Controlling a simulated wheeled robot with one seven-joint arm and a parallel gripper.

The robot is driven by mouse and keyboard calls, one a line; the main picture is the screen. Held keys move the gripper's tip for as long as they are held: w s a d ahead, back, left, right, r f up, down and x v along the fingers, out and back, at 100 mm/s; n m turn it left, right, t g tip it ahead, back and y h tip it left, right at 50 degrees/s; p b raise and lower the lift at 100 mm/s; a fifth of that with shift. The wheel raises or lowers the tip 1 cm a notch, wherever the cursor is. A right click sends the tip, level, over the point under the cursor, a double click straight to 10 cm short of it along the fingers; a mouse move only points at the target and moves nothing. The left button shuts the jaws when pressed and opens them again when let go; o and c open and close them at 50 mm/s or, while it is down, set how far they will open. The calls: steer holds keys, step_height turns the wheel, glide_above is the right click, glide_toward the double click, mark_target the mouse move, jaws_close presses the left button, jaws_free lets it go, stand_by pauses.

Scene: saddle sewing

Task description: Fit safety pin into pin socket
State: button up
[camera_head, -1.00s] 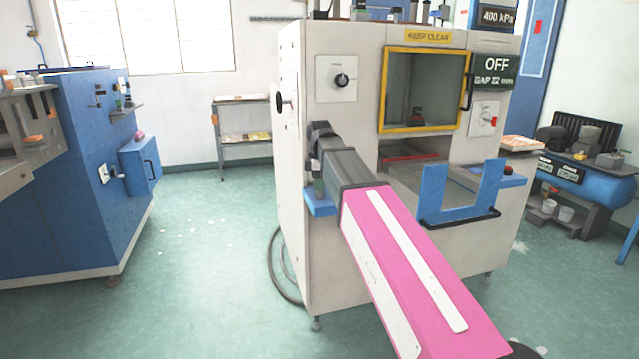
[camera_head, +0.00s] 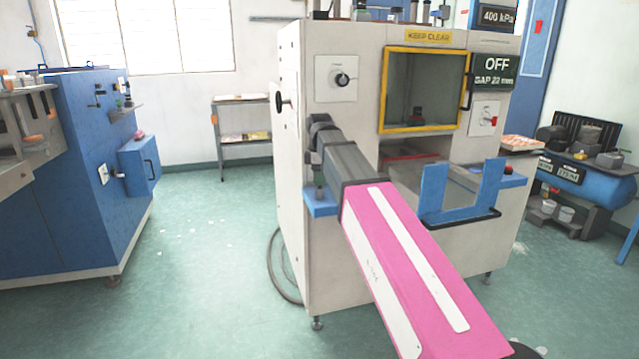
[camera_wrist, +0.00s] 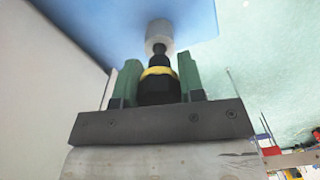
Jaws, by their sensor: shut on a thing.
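The safety pin (camera_wrist: 158,85) is black with a yellow ring. It stands between the two green fingers of my gripper (camera_wrist: 159,66), which is shut on it. The pin's narrow end points at a pale grey round pin socket (camera_wrist: 159,34) on a blue bracket (camera_wrist: 110,22). In the wrist view the pin's end meets or overlaps the socket's near face; I cannot tell how far in it is. In the head view the blue bracket (camera_head: 320,209) juts from the machine's front left, and my arm hides most of the gripper and the pin.
The pale press machine (camera_head: 296,220) stands close beside my arm, with a yellow-framed window (camera_head: 425,90). A blue U-shaped guard (camera_head: 460,210) juts out to the right of my arm. A blue cabinet (camera_head: 70,190) stands at left, with open green floor (camera_head: 210,270) between.

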steer(key=shift+r, duration=1.15)
steer(key=shift+r, duration=1.95)
